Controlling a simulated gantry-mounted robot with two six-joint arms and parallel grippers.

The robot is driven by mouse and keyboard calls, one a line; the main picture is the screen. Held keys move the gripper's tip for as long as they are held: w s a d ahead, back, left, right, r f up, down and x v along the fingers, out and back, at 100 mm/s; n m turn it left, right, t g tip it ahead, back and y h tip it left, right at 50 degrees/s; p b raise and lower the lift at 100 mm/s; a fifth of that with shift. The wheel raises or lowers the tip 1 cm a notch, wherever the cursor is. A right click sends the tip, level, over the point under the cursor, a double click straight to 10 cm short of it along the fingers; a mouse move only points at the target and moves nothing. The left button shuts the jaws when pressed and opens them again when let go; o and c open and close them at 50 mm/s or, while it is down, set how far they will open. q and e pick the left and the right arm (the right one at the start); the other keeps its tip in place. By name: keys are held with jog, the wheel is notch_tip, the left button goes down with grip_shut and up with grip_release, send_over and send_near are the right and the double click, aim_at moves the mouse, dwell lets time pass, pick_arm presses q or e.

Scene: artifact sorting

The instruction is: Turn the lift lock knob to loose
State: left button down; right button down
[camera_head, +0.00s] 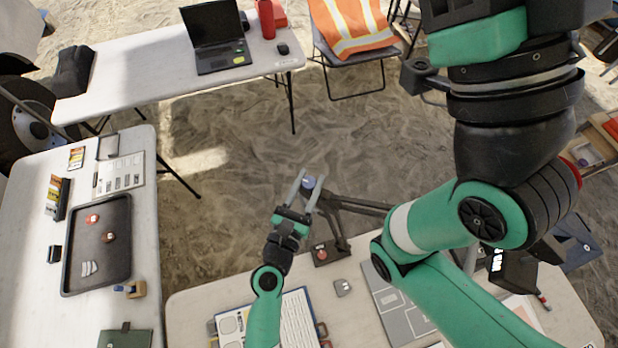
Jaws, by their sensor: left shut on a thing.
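A small blue-grey knob (308,183) shows in the head view, at the top of a black tripod-like stand (345,212) beyond the back edge of the near table. I take it to be the lift lock knob; no marking on it is readable. My left gripper (306,187) reaches up from the bottom of the picture, its two grey fingers on either side of the knob, shut on it. The knob's turned position cannot be told.
The left table (30,240) holds a dark tray (70,255). The far table (130,75) holds a laptop (215,35). Sandy ground lies open around the stand.

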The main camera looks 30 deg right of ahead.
pick_arm(q)
jog(key=n+t+y+p, duration=0.2)
jog(key=shift+s+d+r+t+y, duration=0.1)
jog(key=shift+r+t+y, duration=0.1)
jog(key=shift+t+y, duration=0.15)
jog(key=shift+n+y+p, duration=0.4)
jog(key=shift+n+y, duration=0.05)
jog(key=shift+n, duration=0.05)
jog(key=shift+f+n+t+y, duration=0.15)
jog(key=shift+n+t+y, duration=0.7)
jog(key=shift+y, duration=0.35)
jog(key=shift+f+n+t+y, duration=0.1)
jog(key=shift+n+t+y, duration=0.4)
jog(key=shift+y, duration=0.4)
jog(key=shift+n+y+b, duration=0.8)
jog(key=shift+n+y, duration=0.15)
jog(key=shift+y, duration=0.45)
jog(key=shift+c, duration=2.2)
grip_release()
